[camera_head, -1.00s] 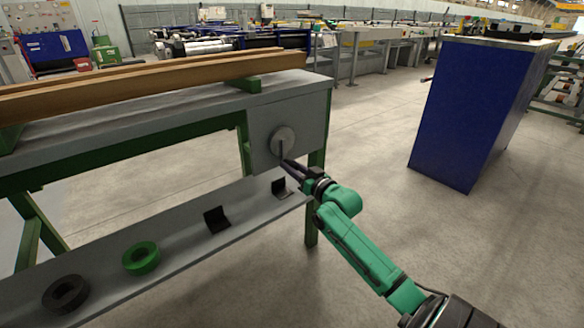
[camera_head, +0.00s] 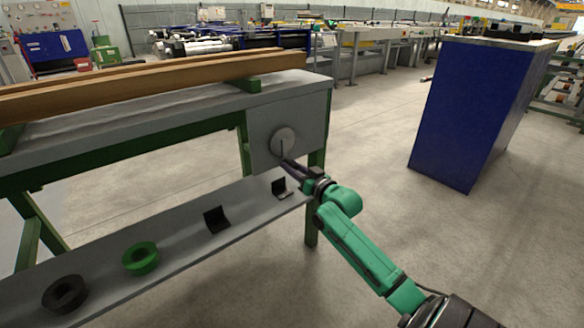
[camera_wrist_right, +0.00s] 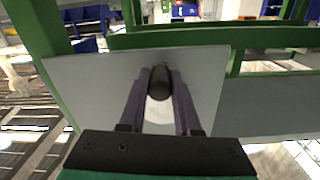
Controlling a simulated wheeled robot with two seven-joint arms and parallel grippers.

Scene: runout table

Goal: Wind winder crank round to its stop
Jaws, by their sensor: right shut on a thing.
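The winder (camera_head: 283,137) shows as a round grey disc on the grey end plate (camera_head: 262,152) of the runout table. A thin dark crank arm runs down from the disc's middle. My right gripper (camera_head: 285,163) reaches in from the lower right to the crank's lower end. In the right wrist view, my right gripper (camera_wrist_right: 160,88) is shut on the dark crank handle (camera_wrist_right: 160,84), with a finger on each side. The pale disc (camera_wrist_right: 158,114) shows partly behind the fingers. My left gripper is not in view.
A lower shelf (camera_head: 180,250) carries a black ring (camera_head: 65,294), a green ring (camera_head: 141,258) and dark angle pieces (camera_head: 216,219). Wooden beams (camera_head: 150,80) lie on the table top. A blue cabinet (camera_head: 470,115) stands at the right, with clear floor between.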

